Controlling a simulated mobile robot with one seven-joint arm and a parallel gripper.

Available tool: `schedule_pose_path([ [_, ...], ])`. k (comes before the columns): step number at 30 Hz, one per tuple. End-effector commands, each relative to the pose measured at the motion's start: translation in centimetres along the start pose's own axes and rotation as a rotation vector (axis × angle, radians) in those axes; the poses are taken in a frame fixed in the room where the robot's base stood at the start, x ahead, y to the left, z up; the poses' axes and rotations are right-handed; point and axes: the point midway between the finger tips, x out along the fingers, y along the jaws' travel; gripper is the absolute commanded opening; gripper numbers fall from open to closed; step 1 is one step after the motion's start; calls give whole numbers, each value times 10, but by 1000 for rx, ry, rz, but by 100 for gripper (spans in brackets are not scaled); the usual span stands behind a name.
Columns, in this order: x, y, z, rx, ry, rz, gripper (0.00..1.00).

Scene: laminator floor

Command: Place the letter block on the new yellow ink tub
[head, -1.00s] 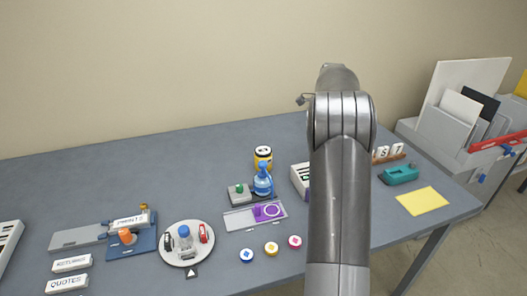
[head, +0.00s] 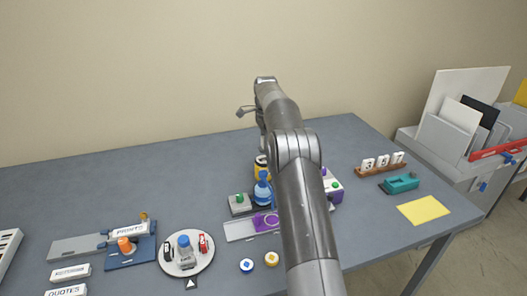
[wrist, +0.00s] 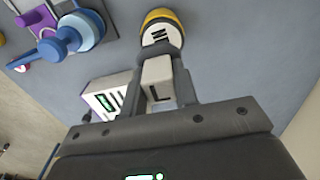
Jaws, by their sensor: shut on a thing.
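My gripper (wrist: 155,65) is shut on a small white letter block (wrist: 157,82) that shows a dark L in the wrist view. The yellow ink tub (wrist: 162,14) is just beyond the fingertips there, with a pale face bearing a dark mark like an N. The block overlaps the tub's near edge in that view; I cannot tell whether they touch. In the head view the tub (head: 261,160) stands behind the blue bottle, partly covered by my arm. The gripper's fingers and the block are not clear in the head view.
A blue bottle (head: 262,189) stands close in front of the tub, beside a grey block with a green knob (head: 239,198). A white box (wrist: 107,96) is near the gripper. A wooden rack of white tiles (head: 380,168) and a teal tool (head: 401,182) are at right. The back left table is clear.

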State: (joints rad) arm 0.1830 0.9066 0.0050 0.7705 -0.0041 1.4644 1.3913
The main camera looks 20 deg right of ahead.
Motion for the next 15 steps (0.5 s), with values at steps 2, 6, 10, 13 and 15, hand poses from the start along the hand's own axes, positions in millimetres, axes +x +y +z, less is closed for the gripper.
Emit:
schedule_pose_path([
  [2, 3, -4, 5, -1, 0, -2, 0],
  [6, 9, -6, 7, 0, 0, -1, 0],
  [10, 26, -5, 7, 0, -2, 1, 0],
  [13, 40, -5, 7, 0, -1, 1, 0],
  [15, 45, -5, 6, 1, 0, -1, 0],
])
